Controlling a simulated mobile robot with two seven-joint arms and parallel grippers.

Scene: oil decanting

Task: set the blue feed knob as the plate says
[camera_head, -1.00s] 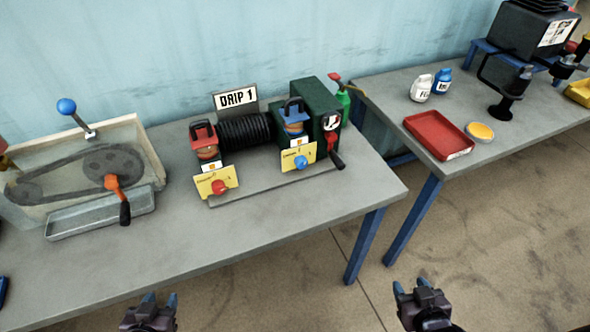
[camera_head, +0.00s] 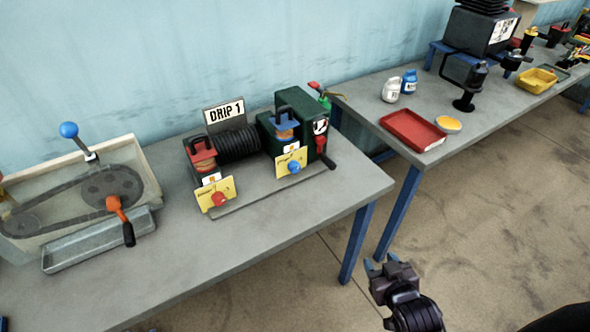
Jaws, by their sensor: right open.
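The blue feed knob (camera_head: 294,168) sits on the front of the right-hand yellow plate (camera_head: 284,162) of the drip unit. The writing on that plate is too small to read. A red knob (camera_head: 219,198) sits on the left-hand yellow plate (camera_head: 207,190). A sign (camera_head: 224,111) behind the unit reads DRIP 1. My right gripper (camera_head: 375,264) is open and empty, low in the picture, in front of the bench and well apart from the blue knob. My left gripper is not in view.
A belt drive with an orange-handled crank (camera_head: 119,212) and a grey tray (camera_head: 98,241) stand left of the unit. The bench (camera_head: 235,245) is clear at its front. A second bench holds a red tray (camera_head: 413,131), bottles (camera_head: 391,90) and a yellow dish (camera_head: 448,123).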

